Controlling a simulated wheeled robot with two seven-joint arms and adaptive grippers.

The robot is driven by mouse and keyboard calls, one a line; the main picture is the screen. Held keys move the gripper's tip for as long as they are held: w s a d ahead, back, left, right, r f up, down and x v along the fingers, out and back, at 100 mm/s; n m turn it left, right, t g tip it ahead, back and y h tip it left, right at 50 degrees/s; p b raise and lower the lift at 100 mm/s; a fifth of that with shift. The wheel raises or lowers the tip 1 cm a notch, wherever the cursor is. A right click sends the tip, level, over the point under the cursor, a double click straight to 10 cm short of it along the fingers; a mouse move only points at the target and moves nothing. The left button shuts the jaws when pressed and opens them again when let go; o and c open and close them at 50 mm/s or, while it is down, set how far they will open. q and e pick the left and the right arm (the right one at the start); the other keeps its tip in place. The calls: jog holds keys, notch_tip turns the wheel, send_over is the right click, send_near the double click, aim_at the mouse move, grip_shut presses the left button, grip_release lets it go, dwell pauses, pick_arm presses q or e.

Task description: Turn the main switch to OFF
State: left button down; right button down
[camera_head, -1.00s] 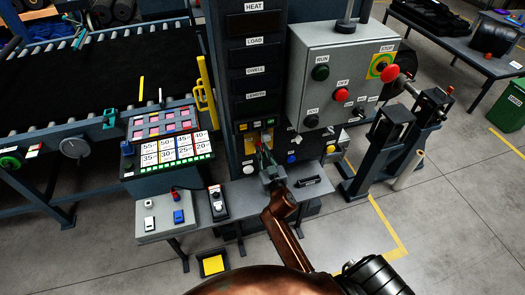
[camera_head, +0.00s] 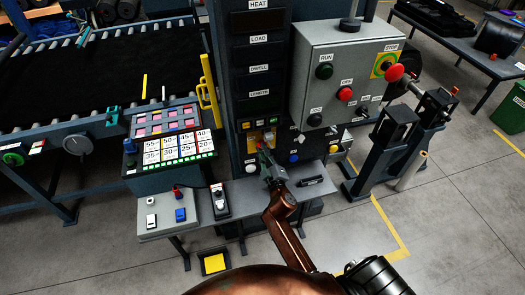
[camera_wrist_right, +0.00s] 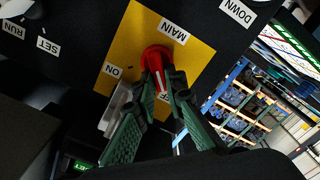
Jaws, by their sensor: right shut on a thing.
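The main switch is a red knob (camera_wrist_right: 155,58) with a white line, on a yellow plate (camera_wrist_right: 128,35) labelled MAIN, ON and OFF. In the wrist view the white line points down toward the OFF label, which is partly hidden between the fingers. My right gripper (camera_wrist_right: 161,92) has its green fingers closed on the knob from both sides. In the head view my right gripper (camera_head: 265,158) reaches the yellow plate (camera_head: 253,141) low on the dark column, hiding most of the knob. My left gripper is not in view.
A grey control box (camera_head: 340,70) with RUN, OFF, JOG and red STOP buttons stands right of the column. A button panel (camera_head: 170,145) and a grey shelf (camera_head: 255,193) lie left and below. SET, RUN and DOWN labels surround the plate in the wrist view.

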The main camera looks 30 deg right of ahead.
dwell(0.5)
jog(key=c, duration=2)
grip_release()
jog(key=s+m+b, duration=0.1)
jog(key=s+m, duration=0.7)
jog(key=m, duration=1)
jog(key=s+f+n+g+b, duration=0.1)
jog(key=f+g, duration=0.1)
jog(key=f, duration=0.7)
jog(key=s+f+n+g+y+b, duration=0.1)
jog(key=s+f+n, duration=0.1)
jog(key=f, duration=0.8)
jog(key=s+f+n+g+b, duration=0.1)
jog(key=f+g, duration=0.1)
jog(key=f, duration=0.8)
jog(key=shift+s+d+n+g+b, duration=0.25)
jog(key=shift+n+g+b, duration=0.05)
jog(key=shift+n+b, duration=0.1)
